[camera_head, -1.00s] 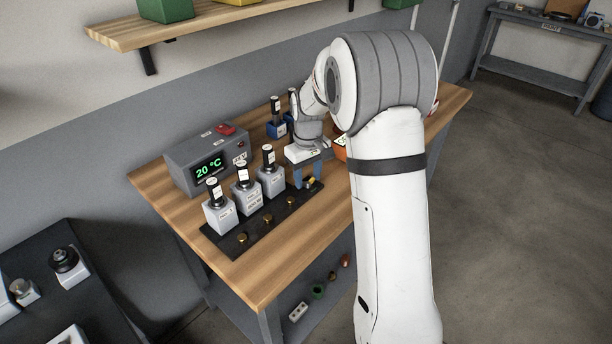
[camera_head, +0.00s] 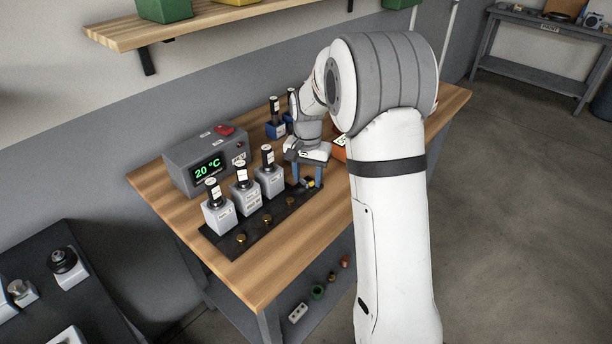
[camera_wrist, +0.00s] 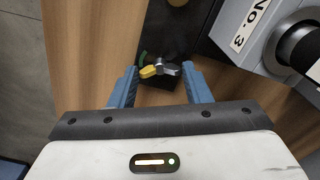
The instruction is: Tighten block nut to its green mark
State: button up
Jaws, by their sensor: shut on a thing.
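The block nut (camera_wrist: 160,69) sits on the dark base strip (camera_wrist: 168,30) in the wrist view, a small grey wing piece with a yellow arm. The yellow arm points left. The green mark (camera_wrist: 142,58) is a short arc just above the yellow tip, and a small gap seems to separate them. My gripper (camera_wrist: 161,68) has its blue fingers either side of the nut and is shut on it. In the head view my gripper (camera_head: 308,183) is at the strip's far right end, with the nut (camera_head: 308,182) partly hidden between the fingers.
A grey block labelled No. 3 (camera_wrist: 240,30) stands close to the right of my gripper. Several grey blocks with black-topped cylinders (camera_head: 248,199) stand along the strip, with brass knobs (camera_head: 267,218) in front. A grey 20 °C display box (camera_head: 206,160) is behind. The bench front (camera_head: 262,275) is clear.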

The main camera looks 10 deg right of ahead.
aim_at(307, 179)
jog(key=shift+s+f+m, duration=0.1)
jog(key=shift+m, duration=0.95)
jog(key=shift+s+f+m, duration=0.1)
jog(key=shift+m, duration=0.95)
jog(key=o, duration=1)
jog(key=shift+r, duration=0.15)
jog(key=shift+w, duration=0.1)
jog(key=shift+r, duration=3.9)
